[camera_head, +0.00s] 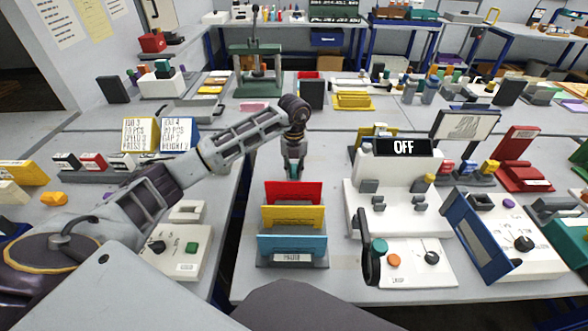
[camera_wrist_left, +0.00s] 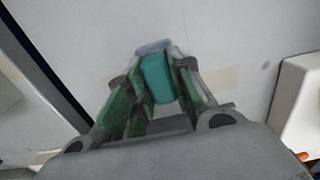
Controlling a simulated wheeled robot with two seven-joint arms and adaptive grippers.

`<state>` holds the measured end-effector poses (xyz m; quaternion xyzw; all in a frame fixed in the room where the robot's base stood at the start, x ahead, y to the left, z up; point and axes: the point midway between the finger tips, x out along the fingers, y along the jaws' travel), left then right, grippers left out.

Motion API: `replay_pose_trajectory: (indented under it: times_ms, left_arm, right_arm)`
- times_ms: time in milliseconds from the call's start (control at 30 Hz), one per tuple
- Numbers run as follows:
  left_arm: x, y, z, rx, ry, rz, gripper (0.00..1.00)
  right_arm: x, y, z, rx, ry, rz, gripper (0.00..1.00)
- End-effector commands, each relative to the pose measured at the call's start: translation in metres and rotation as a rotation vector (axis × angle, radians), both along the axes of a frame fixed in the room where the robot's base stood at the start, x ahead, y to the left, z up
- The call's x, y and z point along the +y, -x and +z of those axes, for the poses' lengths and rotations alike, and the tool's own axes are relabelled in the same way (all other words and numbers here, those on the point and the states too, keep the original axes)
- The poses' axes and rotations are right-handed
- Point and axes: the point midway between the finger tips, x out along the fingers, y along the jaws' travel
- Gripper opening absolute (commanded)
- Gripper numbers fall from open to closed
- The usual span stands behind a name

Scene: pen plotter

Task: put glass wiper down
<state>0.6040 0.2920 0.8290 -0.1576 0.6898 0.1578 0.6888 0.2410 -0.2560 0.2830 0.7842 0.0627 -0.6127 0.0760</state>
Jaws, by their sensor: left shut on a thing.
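My left gripper (camera_wrist_left: 160,80) is shut on the glass wiper (camera_wrist_left: 158,78), a teal block with a grey bar at its far end. The wiper sits between the green finger pads, over a pale grey surface; I cannot tell whether it touches that surface. In the head view my left gripper (camera_head: 293,168) points down just behind the rack of coloured plates, and hides most of the wiper there. My right gripper is not in view.
A rack with red, yellow and blue plates (camera_head: 292,245) stands in front of the gripper. A white machine with an OFF display (camera_head: 403,148) stands to its right. A green press (camera_head: 257,65) stands farther back. Bare tabletop (camera_head: 330,150) shows beside the gripper.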

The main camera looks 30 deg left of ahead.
Motion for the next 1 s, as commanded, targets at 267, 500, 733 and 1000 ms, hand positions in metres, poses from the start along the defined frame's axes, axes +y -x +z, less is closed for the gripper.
replay_pose_trajectory:
  times_ms: [267,500,733,1000]
  left_arm:
    - [-0.0001,0.0000,-0.0006,0.000,0.000,0.000,0.04]
    - [-0.0001,0.0000,-0.0021,0.000,0.000,0.000,0.41]
    - [0.0000,0.0001,-0.0020,0.000,0.000,0.000,0.44]
    - [-0.0001,0.0000,0.0006,0.000,0.000,0.000,0.44]
  right_arm:
    - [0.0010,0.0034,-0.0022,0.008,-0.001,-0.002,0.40]
    - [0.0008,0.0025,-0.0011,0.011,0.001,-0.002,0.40]
    - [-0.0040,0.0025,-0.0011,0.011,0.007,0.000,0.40]
    - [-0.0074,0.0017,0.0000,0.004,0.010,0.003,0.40]
